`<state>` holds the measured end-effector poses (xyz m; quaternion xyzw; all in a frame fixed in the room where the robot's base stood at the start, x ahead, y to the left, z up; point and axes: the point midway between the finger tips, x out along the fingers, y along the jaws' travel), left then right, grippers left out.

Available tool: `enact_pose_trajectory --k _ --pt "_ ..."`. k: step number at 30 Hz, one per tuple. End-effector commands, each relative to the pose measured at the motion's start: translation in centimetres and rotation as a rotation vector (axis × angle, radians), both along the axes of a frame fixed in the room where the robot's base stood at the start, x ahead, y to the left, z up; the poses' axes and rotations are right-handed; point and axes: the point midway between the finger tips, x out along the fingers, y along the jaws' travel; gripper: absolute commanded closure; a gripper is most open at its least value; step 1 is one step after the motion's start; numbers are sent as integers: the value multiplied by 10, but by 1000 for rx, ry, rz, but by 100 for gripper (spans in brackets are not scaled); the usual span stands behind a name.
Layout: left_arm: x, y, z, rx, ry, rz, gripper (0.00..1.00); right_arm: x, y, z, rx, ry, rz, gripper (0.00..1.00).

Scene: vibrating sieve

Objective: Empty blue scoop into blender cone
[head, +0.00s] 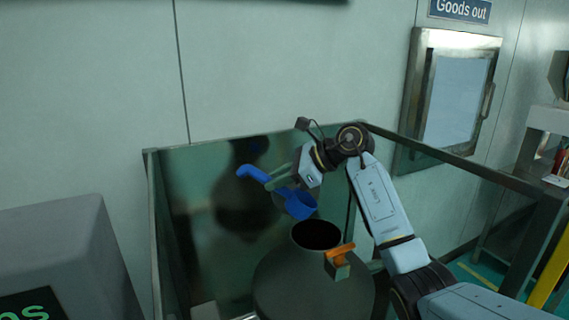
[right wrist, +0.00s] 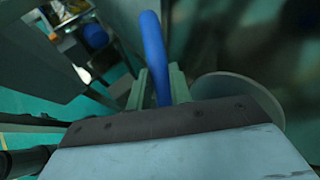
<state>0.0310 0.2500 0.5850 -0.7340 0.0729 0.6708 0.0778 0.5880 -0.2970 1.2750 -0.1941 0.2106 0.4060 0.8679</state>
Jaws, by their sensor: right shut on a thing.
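The blue scoop (head: 300,205) is held by my right gripper (head: 279,178), whose green fingers are shut on its handle. The scoop's cup is tilted just above and to the left of the open mouth of the blender cone (head: 318,234). Whether anything is in the cup cannot be told. In the right wrist view the scoop's blue handle (right wrist: 153,50) stands between the fingers (right wrist: 157,88), and the cup is hidden. The grey cone body (head: 290,280) narrows up to a dark round opening. My left gripper is not in view.
An orange-handled clamp (head: 340,252) sits on the cone's right side. A frame with dark glassy panels (head: 190,190) surrounds the cone. A grey machine (head: 60,250) stands at the left. A framed "Goods out" hatch (head: 458,95) is on the back wall.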

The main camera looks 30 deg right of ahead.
Motion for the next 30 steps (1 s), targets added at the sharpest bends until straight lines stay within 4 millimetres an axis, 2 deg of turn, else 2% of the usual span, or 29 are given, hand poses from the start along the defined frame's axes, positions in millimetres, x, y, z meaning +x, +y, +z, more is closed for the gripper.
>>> enact_pose_trajectory --k 1,15,22,30 --pt "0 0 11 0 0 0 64 1 1 3 -43 24 1 100" --pt "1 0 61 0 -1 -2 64 9 15 -24 -403 240 0 100" --pt "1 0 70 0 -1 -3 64 12 19 -34 -497 295 -1 100" --pt "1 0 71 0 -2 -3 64 12 19 -37 -514 305 -1 100"
